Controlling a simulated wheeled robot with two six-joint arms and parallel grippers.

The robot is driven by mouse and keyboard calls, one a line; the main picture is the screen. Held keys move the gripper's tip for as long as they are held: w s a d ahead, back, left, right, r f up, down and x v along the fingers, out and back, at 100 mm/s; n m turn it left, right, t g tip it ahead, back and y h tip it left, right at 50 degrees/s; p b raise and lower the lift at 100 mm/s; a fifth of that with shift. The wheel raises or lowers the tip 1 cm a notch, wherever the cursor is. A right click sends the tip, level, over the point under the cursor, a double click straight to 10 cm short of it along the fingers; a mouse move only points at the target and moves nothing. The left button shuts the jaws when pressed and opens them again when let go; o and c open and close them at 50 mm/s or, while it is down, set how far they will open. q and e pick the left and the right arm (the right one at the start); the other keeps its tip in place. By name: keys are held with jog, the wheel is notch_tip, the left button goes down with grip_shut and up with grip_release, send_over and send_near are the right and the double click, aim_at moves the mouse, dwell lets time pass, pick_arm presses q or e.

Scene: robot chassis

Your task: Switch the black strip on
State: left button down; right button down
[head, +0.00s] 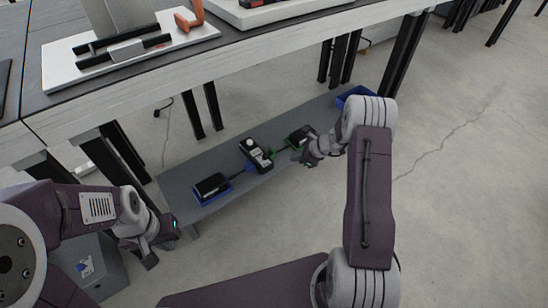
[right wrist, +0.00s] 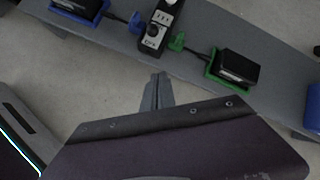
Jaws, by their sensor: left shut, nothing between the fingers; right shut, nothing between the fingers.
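The black strip (head: 257,157) lies on a low grey bench, with a white part on its far end. It also shows at the top of the right wrist view (right wrist: 153,34), where a round dial-like part is on its near end. I cannot tell whether it is on or off. My right gripper (head: 308,160) is shut and empty, to the right of the strip and apart from it. Its closed fingers (right wrist: 158,80) point toward the bench in the right wrist view. My left gripper (head: 150,262) is shut and empty, low at the left, away from the bench.
A black device in a blue holder (head: 207,194) sits left of the strip; another in a green holder (right wrist: 214,78) sits right. Blue (right wrist: 134,22) and green (right wrist: 177,42) plugs are beside the strip. A blue bin (head: 352,93) is at the far end. A taller table (head: 230,58) stands behind.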

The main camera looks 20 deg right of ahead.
aim_at(266, 156)
jog(key=w+a+f+b, duration=0.6)
jog(key=w, duration=0.1)
jog(key=shift+a+f+b, duration=0.2)
jog(key=shift+a+b, duration=0.05)
jog(key=shift+b, duration=0.15)
